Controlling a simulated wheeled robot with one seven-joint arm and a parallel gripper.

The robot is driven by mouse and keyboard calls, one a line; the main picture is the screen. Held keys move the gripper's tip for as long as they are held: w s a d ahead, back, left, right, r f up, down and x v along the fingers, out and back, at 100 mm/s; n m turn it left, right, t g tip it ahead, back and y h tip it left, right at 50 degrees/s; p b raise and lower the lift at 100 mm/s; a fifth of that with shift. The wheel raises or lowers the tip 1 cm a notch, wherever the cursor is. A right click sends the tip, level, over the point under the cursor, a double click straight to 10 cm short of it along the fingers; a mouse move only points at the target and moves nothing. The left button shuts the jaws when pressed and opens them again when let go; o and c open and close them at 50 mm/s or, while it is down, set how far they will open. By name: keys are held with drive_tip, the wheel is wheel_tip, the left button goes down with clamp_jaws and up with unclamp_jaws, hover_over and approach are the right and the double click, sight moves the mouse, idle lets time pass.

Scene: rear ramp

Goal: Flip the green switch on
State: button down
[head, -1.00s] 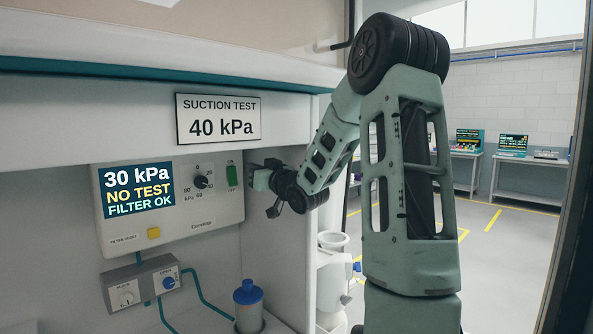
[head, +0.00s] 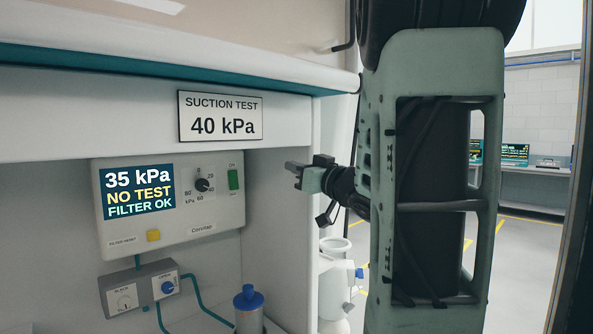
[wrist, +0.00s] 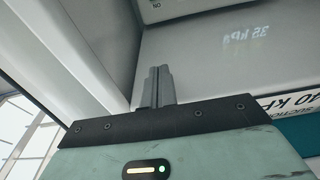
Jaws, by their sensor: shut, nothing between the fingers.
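The green switch (head: 233,179) is a small upright rocker at the right end of the white control unit's (head: 216,216) face, in the head view. Labels above and below it are too small to read surely. Its rocker position cannot be told. My gripper (head: 290,168) is shut and empty, to the right of the switch and apart from it, with its fingers pointing left. In the wrist view its closed fingers (wrist: 157,85) stand up in the middle; the switch does not show clearly there. The display (head: 139,191) reads 35 kPa, NO TEST, FILTER OK.
A black dial (head: 202,185) sits left of the switch, a yellow button (head: 153,235) below. A grey two-knob box (head: 145,287) and a blue-capped bottle (head: 248,306) stand lower. A sign (head: 220,116) reads SUCTION TEST 40 kPa. The cabinet's side wall (head: 287,240) is at right.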

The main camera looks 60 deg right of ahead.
idle(0.7)
drive_tip(key=w+a+f+g+y, duration=0.2)
drive_tip(key=w+a+f+g, duration=0.2)
drive_tip(key=w+a+f, duration=0.5)
drive_tip(key=a+f+n+g+y, duration=0.15)
drive_tip(key=a+f, duration=0.25)
drive_tip(key=a, duration=0.4)
drive_tip(key=a+f+n+g+y, duration=0.1)
drive_tip(key=a+f+n+g, duration=0.2)
drive_tip(key=a, duration=0.6)
drive_tip(key=s+a+f+n+g+y, duration=0.1)
drive_tip(key=s+a+f+g, duration=0.25)
drive_tip(key=a, duration=0.25)
drive_tip(key=s+a+f+n+g, duration=0.1)
drive_tip(key=s+a+f+g, duration=0.1)
drive_tip(key=s+a+f, duration=0.3)
drive_tip(key=s+a+f+n+g, duration=0.1)
drive_tip(key=s+a+n+g, duration=0.1)
drive_tip(key=s+a, duration=0.2)
drive_tip(key=s+a+n+g, duration=0.2)
drive_tip(key=s+a+g, duration=0.1)
drive_tip(key=s, duration=0.7)
drive_tip(key=shift+s+a+f, duration=0.25)
drive_tip(key=shift+a+f, duration=0.15)
drive_tip(key=shift+a, duration=0.05)
